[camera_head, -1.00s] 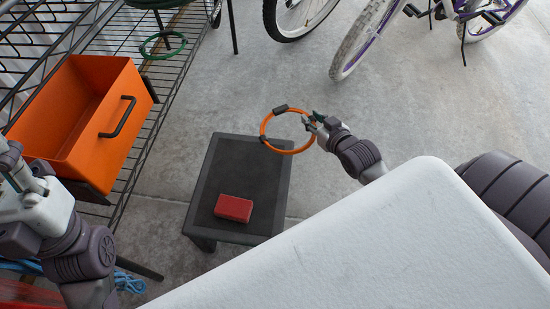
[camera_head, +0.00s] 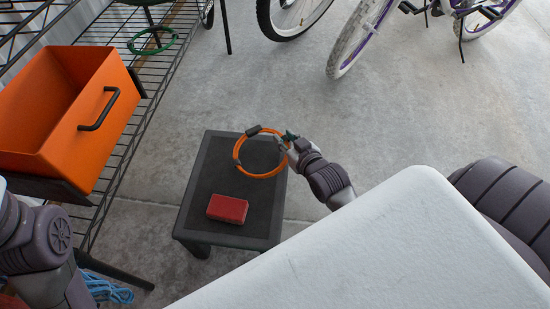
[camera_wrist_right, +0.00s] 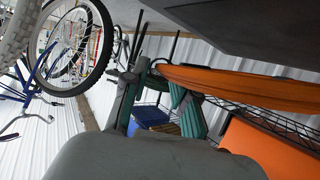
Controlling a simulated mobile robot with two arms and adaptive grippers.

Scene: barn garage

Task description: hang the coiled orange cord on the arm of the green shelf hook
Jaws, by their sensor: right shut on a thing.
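The coiled orange cord (camera_head: 238,151) is a thin ring with dark bands, in the head view over the far right part of a low black table. My right gripper (camera_head: 288,142) is shut on the ring's right side. The cord also shows large and close in the right wrist view (camera_wrist_right: 250,87), by my teal fingers. I cannot make out a green shelf hook; a green ring (camera_head: 153,41) lies on the wire shelf (camera_head: 165,62). Only my left forearm shows at the left edge; its gripper is out of view.
A red block (camera_head: 227,209) lies on the black table (camera_head: 200,190). An orange bin (camera_head: 80,135) with a black handle stands on the wire shelf at left. Blue rope (camera_head: 107,287) lies low at left. Bicycles (camera_head: 350,45) stand at the back; the floor between is clear.

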